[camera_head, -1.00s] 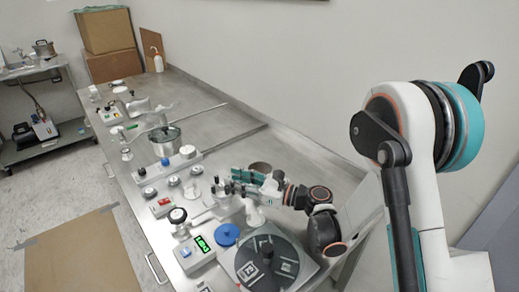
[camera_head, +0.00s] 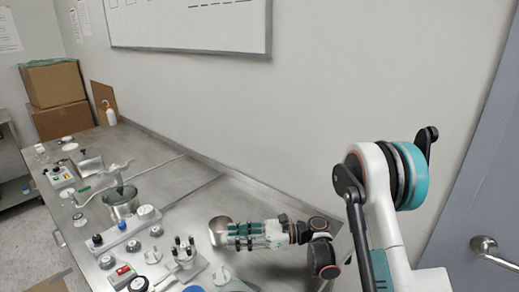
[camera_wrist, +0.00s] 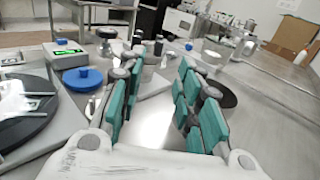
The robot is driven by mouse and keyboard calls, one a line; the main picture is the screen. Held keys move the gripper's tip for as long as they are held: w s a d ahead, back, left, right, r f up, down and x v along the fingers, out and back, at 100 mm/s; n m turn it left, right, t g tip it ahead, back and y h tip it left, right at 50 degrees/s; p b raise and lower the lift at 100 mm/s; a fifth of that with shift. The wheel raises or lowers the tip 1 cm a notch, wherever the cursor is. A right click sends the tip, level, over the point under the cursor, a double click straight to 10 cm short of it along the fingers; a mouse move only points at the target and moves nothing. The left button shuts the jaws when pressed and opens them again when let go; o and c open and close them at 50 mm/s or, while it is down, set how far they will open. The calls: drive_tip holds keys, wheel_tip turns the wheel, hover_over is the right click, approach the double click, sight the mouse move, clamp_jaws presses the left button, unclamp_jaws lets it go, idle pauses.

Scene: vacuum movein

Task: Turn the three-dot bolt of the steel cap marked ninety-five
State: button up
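My gripper (camera_head: 232,236) is stretched out low over the steel bench. In the wrist view its two teal fingers (camera_wrist: 160,80) stand apart with nothing between them. A fixture with several dark upright posts (camera_head: 183,248) stands left of the fingertips; its posts show beyond the left finger in the wrist view (camera_wrist: 135,47). A round steel-rimmed piece (camera_head: 219,228) lies right at the fingertips in the head view, and the right finger partly covers a dark round shape in the wrist view. I cannot read a ninety-five or see three dots, so I cannot tell which piece is the cap.
A box with a green display (camera_wrist: 75,57), a blue disc (camera_wrist: 83,79) and a black disc (camera_wrist: 25,112) are at left in the wrist view. The wall runs behind.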

drive_tip(key=w+d+r+m+t, duration=0.2)
drive_tip(key=w+r+m+t, duration=0.1)
drive_tip(key=r, duration=0.4)
drive_tip(key=w+d+r+m+t, duration=0.2)
drive_tip(key=r+m+t, duration=0.3)
drive_tip(key=r, duration=0.3)
drive_tip(key=w+d+r+m+t+p, duration=0.1)
drive_tip(key=w+r+m+t, duration=0.3)
drive_tip(key=r, duration=0.4)
drive_tip(key=shift+w+d+r+m, duration=0.25)
drive_tip(key=shift+d+m, duration=0.35)
drive_tip(key=shift+d, duration=0.3)
drive_tip(key=shift+f, duration=0.1)
